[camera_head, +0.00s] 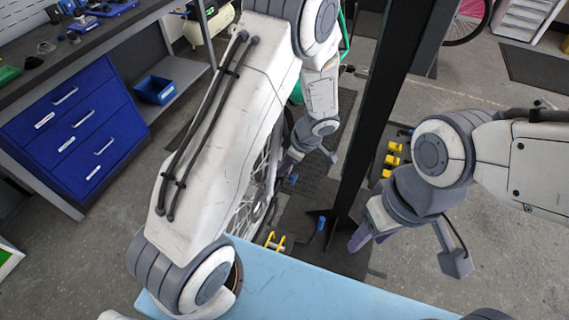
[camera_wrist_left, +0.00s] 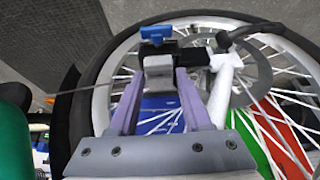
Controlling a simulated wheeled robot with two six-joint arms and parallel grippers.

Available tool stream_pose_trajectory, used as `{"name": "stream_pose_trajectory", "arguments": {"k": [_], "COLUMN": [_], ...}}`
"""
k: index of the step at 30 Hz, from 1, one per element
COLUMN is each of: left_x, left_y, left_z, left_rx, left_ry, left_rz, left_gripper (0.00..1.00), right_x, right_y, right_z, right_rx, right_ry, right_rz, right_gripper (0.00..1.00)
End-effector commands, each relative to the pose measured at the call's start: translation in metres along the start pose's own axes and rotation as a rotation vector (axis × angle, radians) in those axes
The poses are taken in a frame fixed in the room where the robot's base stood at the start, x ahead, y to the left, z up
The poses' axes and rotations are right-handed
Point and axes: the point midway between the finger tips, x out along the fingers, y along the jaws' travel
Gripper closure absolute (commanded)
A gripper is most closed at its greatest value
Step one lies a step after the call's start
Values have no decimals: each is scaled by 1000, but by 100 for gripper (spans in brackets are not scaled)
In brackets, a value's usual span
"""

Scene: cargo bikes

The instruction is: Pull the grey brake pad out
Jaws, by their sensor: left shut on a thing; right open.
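My left gripper (camera_head: 286,164) reaches down beside a spoked wheel (camera_head: 256,185) in the head view. In the left wrist view, its two purple-grey fingers (camera_wrist_left: 160,84) are shut on a small grey block, which looks like the grey brake pad (camera_wrist_left: 158,67). The pad is beside the black brake part (camera_wrist_left: 194,57) at the wheel; whether they touch is unclear. A blue piece (camera_wrist_left: 156,33) shows just beyond the pad. In the head view the pad is too small to make out. My right gripper (camera_head: 362,236) is open and empty, right of the dark post.
A dark upright post (camera_head: 375,110) stands between my two grippers. A light-blue surface (camera_head: 290,290) lies in front. A workbench with blue drawers (camera_head: 75,125) and a blue bin (camera_head: 154,89) are at left. Yellow pieces (camera_head: 392,160) sit behind the post.

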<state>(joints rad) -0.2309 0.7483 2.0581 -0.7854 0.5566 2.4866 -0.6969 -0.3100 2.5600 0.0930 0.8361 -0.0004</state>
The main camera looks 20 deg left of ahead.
Motion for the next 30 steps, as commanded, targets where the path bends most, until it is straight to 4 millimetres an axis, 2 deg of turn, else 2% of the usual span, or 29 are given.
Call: {"name": "stream_pose_trajectory", "arguments": {"k": [30], "left_x": [-31], "left_y": [0], "left_z": [-19], "left_rx": [-2], "left_ry": [8], "left_rz": [0], "left_gripper": [100], "right_x": [-17], "right_y": [-1], "right_z": [-1], "right_rx": [0], "right_ry": [0], "right_rz": [0], "right_gripper": [51]}}
